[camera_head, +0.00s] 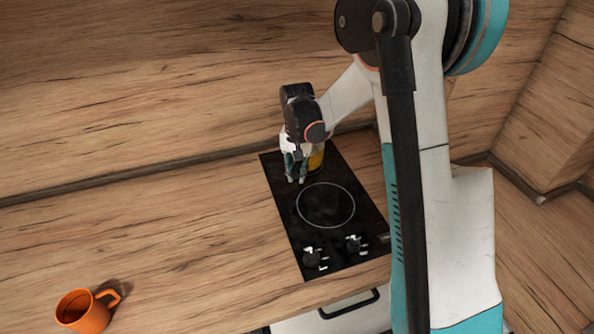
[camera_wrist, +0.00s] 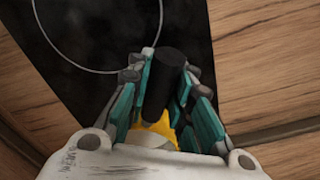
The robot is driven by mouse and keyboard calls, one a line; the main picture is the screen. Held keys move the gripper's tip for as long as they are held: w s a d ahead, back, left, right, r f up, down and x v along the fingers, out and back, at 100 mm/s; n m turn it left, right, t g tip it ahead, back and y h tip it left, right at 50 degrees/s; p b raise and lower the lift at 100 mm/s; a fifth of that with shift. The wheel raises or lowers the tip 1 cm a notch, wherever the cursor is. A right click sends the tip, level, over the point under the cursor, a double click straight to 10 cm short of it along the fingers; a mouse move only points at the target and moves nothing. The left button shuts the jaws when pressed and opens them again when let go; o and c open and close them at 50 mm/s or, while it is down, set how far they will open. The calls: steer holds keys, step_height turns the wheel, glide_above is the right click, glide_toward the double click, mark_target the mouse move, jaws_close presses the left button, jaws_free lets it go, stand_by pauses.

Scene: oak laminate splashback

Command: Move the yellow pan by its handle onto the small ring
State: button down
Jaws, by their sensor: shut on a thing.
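The yellow pan (camera_head: 317,158) shows as a small yellow patch behind my gripper (camera_head: 296,178), at the back of the black hob (camera_head: 370,215). In the wrist view, the pan's black handle (camera_wrist: 166,78) stands between the teal fingers of my gripper (camera_wrist: 168,88), which is shut on it. Part of the pan's yellow body (camera_wrist: 161,127) shows below the handle. Most of the pan is hidden by my gripper. The small ring cannot be made out; the back of the hob is largely covered. I cannot tell whether the pan touches the hob.
A larger ring (camera_head: 326,227) lies clear at the front of the hob, and part of it shows in the wrist view (camera_wrist: 105,72). Two knobs (camera_head: 314,259) are at the front edge. An orange mug (camera_head: 83,312) stands far left. The wooden splashback (camera_head: 180,80) rises behind.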

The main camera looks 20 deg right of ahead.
steer(key=c, duration=1.3)
jaws_free()
steer(key=shift+c, duration=0.2)
steer(key=shift+s+a, duration=0.1)
steer(key=shift+s, duration=0.05)
steer(key=shift+s+a+b, duration=0.15)
steer(key=shift+s+a, duration=0.4)
steer(key=shift+s, duration=0.45)
steer(key=shift+s+a+b, duration=0.1)
steer(key=shift+s+a, duration=0.5)
steer(key=shift+s, duration=0.35)
steer(key=shift+s+a+b, duration=0.15)
steer(key=shift+s+a, duration=0.4)
steer(key=shift+s, duration=0.45)
step_height(320, 180, up, 7)
steer(key=p, duration=0.4)
